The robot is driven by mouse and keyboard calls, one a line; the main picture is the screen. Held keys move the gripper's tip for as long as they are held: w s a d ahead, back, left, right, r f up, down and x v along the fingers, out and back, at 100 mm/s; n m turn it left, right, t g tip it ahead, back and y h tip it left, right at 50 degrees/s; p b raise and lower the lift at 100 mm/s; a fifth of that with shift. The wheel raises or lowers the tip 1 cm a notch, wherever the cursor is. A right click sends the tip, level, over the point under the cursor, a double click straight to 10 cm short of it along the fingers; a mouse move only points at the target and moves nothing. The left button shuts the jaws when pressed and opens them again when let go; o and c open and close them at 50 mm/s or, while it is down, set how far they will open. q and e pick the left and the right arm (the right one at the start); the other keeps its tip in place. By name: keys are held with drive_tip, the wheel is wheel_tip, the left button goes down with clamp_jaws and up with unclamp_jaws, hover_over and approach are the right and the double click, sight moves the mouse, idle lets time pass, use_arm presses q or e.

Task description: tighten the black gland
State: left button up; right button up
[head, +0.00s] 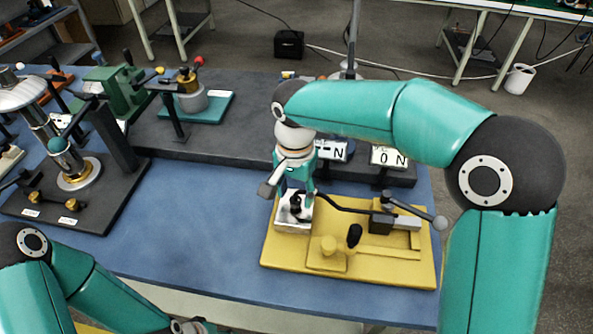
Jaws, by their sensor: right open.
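A black fitting that looks like the black gland (297,207) stands on a small white block (288,226) at the left end of a yellow fixture plate (300,259). A black cable or lever (340,206) runs right from near it to a dark clamp block (381,222). My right gripper (291,192) points down just above the fitting, open, with its fingers around or close over its top; I cannot tell if they touch it. My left gripper (192,326) is partly cut off at the bottom edge, and its fingers do not show clearly.
A black knob (354,236) and a lever with a grey ball end (439,222) stand up from the yellow plate. Small signs (389,157) stand behind it. Other fixtures fill the left and back. The blue bench (195,225) is clear left of the plate.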

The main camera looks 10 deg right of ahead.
sight(296, 199)
wheel_tip(296, 199, up, 11)
drive_tip(key=shift+f, duration=0.15)
idle(0.6)
